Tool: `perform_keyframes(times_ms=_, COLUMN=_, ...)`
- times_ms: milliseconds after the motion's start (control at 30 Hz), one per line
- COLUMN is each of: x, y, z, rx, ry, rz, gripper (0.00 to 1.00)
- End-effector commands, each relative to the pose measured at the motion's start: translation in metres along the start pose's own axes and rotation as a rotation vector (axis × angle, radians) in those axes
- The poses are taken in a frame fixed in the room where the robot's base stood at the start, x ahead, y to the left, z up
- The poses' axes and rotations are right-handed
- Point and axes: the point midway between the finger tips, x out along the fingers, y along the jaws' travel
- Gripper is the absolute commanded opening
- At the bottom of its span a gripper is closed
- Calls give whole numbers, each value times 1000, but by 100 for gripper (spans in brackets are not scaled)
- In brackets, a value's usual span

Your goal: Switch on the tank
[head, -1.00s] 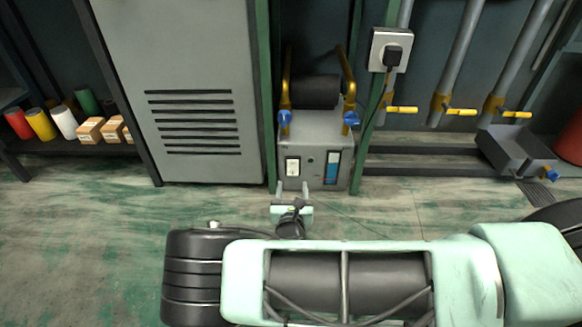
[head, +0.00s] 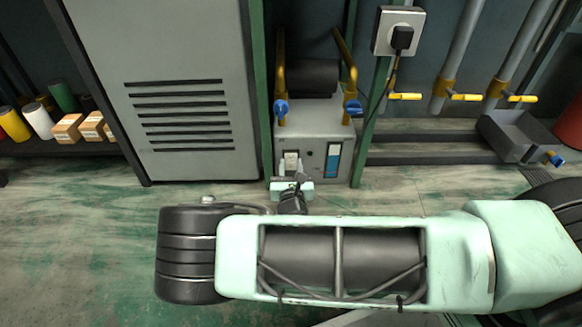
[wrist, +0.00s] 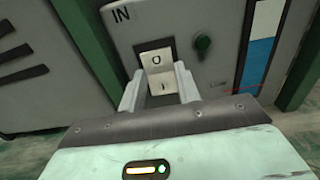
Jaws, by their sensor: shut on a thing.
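The tank unit is a grey box (head: 318,127) with a dark cylinder (head: 310,78) on it, standing between green posts. Its front carries a white rocker switch (head: 291,158), marked 0 above and I below in the wrist view (wrist: 156,62). A dark round knob (wrist: 203,45) and a blue-and-white level gauge (wrist: 262,40) sit to the right of the switch. My gripper (wrist: 160,80) is at the switch, one finger on each side of its lower part, and is shut on it. The exact contact at the fingertips is hard to see.
Blue valve handles (head: 281,107) sit on yellow pipes above the box. A grey cabinet (head: 165,90) stands close on the left. A socket with a black plug (head: 402,38) is at upper right. A grey tray (head: 515,136) lies farther right; the floor in front is open.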

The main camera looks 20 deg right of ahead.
Motion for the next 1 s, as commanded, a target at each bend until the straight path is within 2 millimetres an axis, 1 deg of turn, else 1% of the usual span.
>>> perform_keyframes(times_ms=133, x=0, y=0, z=0, rx=-1, ry=-7, rz=0, gripper=10)
perform_keyframes(times_ms=233, x=0, y=0, z=-1, rx=-3, ry=-44, rz=2, gripper=10)
perform_keyframes(times_ms=600, x=0, y=0, z=-9, rx=-2, ry=-269, rz=1, gripper=10)
perform_keyframes(times_ms=1000, x=0, y=-1, z=-10, rx=-1, ry=-294, rz=-1, gripper=10)
